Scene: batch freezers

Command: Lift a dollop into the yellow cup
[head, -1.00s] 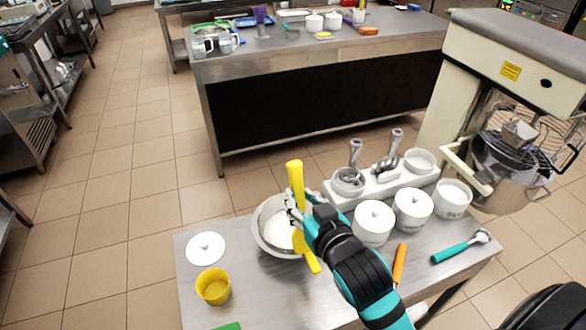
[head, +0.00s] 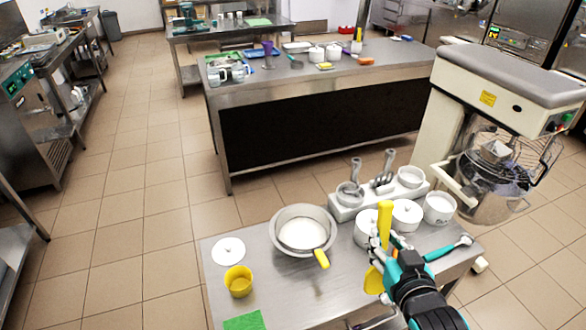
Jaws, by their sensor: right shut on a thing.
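The yellow cup (head: 238,281) stands upright at the left front of the steel table; its inside looks empty. A metal bowl (head: 277,238) holding a white mass stands right of and behind it. A yellow handle (head: 321,258) sticks out over the bowl's front rim; I cannot tell what it belongs to. My right gripper (head: 383,243) is shut on a yellow spatula (head: 385,218), held roughly upright at the right, apart from the bowl. The spatula's wide lower end (head: 373,280) shows below the fingers and no white mass is clear on it. My left gripper is not in view.
A white lid (head: 228,250) and green cloth (head: 244,320) lie near the cup. White canisters (head: 407,214) and a utensil holder (head: 346,212) line the back right. A teal-handled tool (head: 448,249) lies at right, near a large mixer (head: 490,120). The front middle is clear.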

